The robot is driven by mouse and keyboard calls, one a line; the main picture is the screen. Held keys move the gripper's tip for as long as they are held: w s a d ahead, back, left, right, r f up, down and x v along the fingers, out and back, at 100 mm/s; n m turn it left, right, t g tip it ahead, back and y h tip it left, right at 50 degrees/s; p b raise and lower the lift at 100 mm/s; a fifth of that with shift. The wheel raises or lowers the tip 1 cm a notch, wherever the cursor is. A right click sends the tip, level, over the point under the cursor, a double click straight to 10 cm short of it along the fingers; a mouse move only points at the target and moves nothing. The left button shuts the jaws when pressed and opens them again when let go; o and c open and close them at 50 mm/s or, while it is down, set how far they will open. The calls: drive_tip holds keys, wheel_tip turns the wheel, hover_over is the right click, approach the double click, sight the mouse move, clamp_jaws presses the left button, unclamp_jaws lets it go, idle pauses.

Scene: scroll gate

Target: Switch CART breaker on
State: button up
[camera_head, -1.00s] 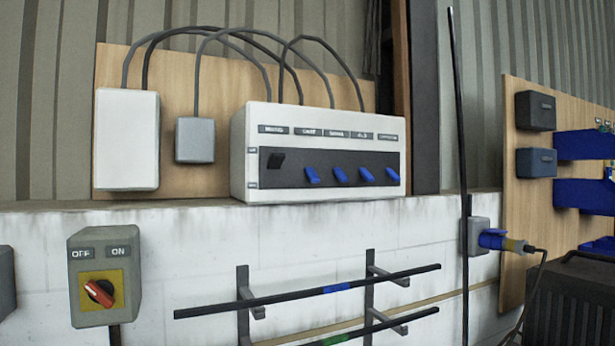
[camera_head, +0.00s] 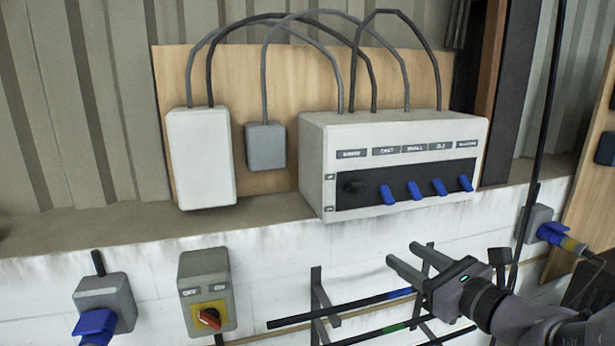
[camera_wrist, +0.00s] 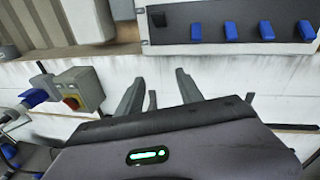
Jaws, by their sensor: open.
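The white breaker box (camera_head: 312,150) stands on the wall ledge, with a dark strip of levers under small labels. The label second from the left seems to read CART. Below it is the leftmost blue lever (camera_head: 388,194), tilted down like the other blue levers. It also shows in the wrist view (camera_wrist: 196,32). The black lever (camera_head: 352,187) at the far left points up. My gripper (camera_head: 403,255) is open and empty, below and in front of the box, apart from it. In the wrist view its fingers (camera_wrist: 160,77) point towards the wall under the strip.
A grey switch box (camera_head: 205,268) with a red knob and a grey socket box (camera_head: 105,292) with a blue plug are on the wall at left. Rods on brackets (camera_head: 318,290) lie low near my gripper.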

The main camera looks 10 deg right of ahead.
sight(390, 199)
drive_tip(key=w+d+r+m+t+h+p, duration=0.1)
drive_tip(key=d+r+m+t+h, duration=0.2)
drive_tip(key=d, duration=0.4)
drive_tip(key=shift+m+g, duration=0.3)
drive_tip(key=shift+g, duration=0.3)
drive_tip(key=w+a+p, duration=0.1)
drive_tip(key=w, duration=0.4)
drive_tip(key=w+a+p, duration=0.1)
drive_tip(key=w, duration=0.5)
drive_tip(key=w+a+p, duration=0.2)
drive_tip(key=w, duration=0.4)
drive_tip(key=shift+r, duration=0.1)
clamp_jaws()
